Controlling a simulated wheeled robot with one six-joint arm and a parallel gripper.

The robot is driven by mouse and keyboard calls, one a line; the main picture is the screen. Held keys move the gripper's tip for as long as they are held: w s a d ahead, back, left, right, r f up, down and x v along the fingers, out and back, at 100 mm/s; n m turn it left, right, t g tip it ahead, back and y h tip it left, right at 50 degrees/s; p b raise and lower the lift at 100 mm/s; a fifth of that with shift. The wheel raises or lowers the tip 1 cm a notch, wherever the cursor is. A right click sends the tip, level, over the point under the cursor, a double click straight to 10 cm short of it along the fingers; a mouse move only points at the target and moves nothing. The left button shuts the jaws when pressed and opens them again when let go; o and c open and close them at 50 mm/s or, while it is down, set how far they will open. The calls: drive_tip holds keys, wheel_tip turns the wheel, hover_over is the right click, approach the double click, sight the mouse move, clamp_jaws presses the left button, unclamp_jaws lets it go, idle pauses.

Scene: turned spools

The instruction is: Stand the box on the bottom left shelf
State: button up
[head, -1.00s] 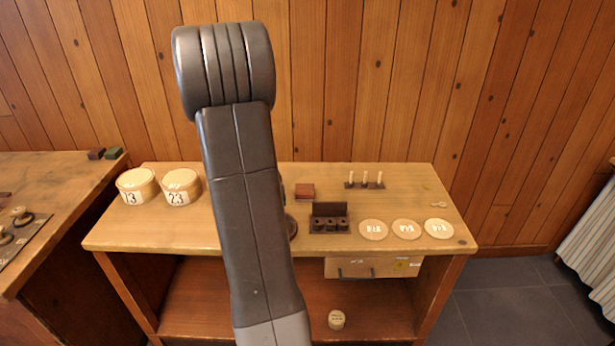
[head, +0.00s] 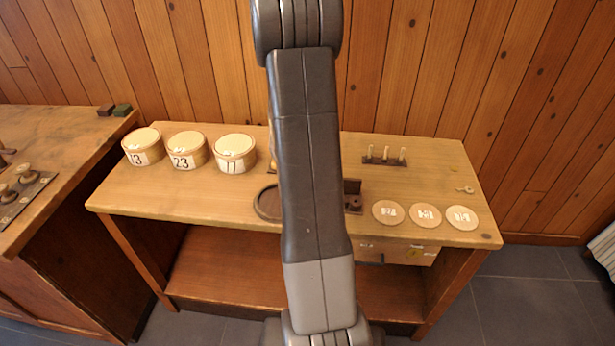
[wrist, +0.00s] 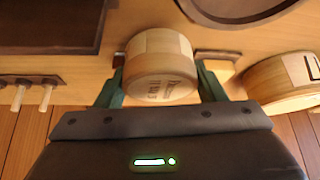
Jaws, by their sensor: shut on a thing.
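In the wrist view a small round pale wooden box (wrist: 160,62) with faint, unreadable lettering on its side sits between the green fingers of my gripper (wrist: 160,84), which is shut on it. Whether the box touches the tabletop I cannot tell. In the head view my arm hides the gripper and most of what it holds; a pale sliver shows beside the arm over the back of the bench. The lower shelf (head: 222,272) shows bare on its left part; my arm covers its middle.
Three numbered round boxes (head: 187,150) stand at the back left of the bench top (head: 130,195). A round dark-rimmed tray (head: 266,203), a peg rack (head: 384,157) and three labelled discs (head: 425,215) are also there. A drawer (head: 400,252) hangs under the right side.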

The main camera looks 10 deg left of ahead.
drive_tip(key=shift+f+b, duration=1)
drive_tip(key=shift+f, duration=0.55)
drive_tip(key=shift+f, duration=0.15)
drive_tip(key=o, duration=1)
drive_tip(key=shift+c, duration=0.2)
